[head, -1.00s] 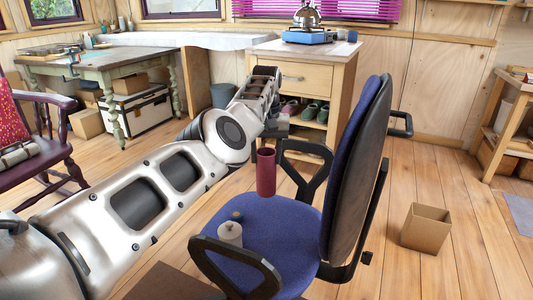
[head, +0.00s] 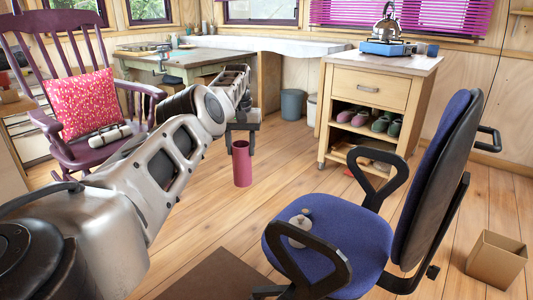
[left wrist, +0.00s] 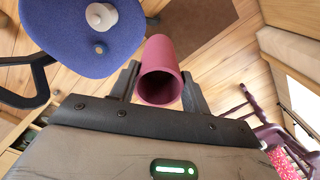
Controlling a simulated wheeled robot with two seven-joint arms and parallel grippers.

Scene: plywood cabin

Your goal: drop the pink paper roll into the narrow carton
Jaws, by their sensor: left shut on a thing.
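The pink paper roll (head: 241,164) hangs upright below my left gripper (head: 243,122), above the wooden floor. In the left wrist view the roll (left wrist: 161,70) sits between the two dark fingers of the left gripper (left wrist: 159,92), its hollow end facing the camera. The left gripper is shut on it. The narrow carton (head: 497,261) stands open-topped on the floor at the far right, beyond the office chair and well away from the roll. My right gripper is not in view.
A blue office chair (head: 335,243) with black armrests stands between the roll and the carton. A purple rocking chair (head: 87,150) with a red cushion is at the left. A wooden cabinet (head: 366,90) stands behind. The floor below the roll is clear.

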